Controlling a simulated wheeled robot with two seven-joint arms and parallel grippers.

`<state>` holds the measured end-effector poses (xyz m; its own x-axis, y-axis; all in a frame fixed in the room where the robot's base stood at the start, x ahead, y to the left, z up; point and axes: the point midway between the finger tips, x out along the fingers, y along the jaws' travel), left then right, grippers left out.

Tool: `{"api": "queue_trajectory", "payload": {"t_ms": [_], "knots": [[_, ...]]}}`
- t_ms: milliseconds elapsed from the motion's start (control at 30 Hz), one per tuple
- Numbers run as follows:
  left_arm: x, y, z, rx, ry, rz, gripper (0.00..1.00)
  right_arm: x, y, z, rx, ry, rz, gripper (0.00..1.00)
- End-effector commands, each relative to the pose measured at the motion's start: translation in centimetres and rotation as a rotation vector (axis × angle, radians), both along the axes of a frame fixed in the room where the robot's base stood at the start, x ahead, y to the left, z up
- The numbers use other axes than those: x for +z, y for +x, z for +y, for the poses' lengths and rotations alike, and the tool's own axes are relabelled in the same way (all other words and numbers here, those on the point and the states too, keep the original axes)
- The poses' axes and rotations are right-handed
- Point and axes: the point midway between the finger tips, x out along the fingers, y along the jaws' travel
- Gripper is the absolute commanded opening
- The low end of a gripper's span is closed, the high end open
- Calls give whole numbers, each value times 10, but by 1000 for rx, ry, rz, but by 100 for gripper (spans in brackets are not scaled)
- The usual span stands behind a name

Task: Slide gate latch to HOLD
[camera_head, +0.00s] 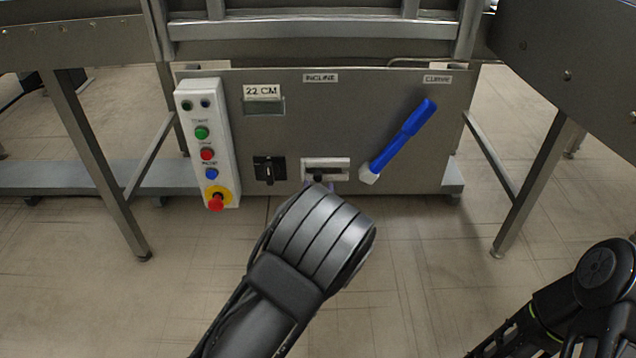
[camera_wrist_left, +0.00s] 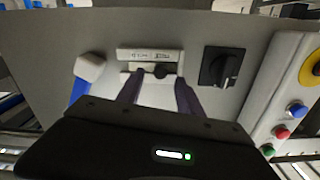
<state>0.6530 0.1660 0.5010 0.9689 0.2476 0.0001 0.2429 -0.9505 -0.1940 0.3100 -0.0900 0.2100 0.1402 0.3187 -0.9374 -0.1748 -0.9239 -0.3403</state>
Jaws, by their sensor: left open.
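The gate latch is a small dark knob (camera_head: 318,178) in a slot on a pale plate (camera_head: 340,163), low on the grey control panel. The knob sits left of the slot's middle in the head view. In the left wrist view, turned over, the knob (camera_wrist_left: 160,72) is right of the middle; the plate's lettering (camera_wrist_left: 150,54) is too small to read. My left gripper (camera_wrist_left: 158,82) is open, its two dark fingers on either side of the knob with gaps visible. In the head view my wrist hides most of it. My right gripper is out of view.
Left of the latch are a black rotary switch (camera_head: 269,170) and a button box (camera_head: 208,140) with a red emergency stop (camera_head: 216,202). A blue lever (camera_head: 405,135) with a pale end is close on the right. Conveyor legs (camera_head: 95,160) flank the panel.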

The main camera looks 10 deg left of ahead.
Motion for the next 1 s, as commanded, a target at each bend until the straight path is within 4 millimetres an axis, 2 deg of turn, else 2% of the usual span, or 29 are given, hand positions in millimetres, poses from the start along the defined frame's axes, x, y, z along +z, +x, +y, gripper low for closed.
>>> {"api": "queue_trajectory", "payload": {"t_ms": [100, 233, 600, 1000], "knots": [[-2, 19, 6, 1, 1, -2, 43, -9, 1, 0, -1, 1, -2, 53], [-2, 33, 9, 1, -1, -1, 43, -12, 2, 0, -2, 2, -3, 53], [0, 39, 10, 0, 1, 0, 42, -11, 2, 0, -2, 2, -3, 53], [0, 39, 10, 0, 1, 0, 10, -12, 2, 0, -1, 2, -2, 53]]}}
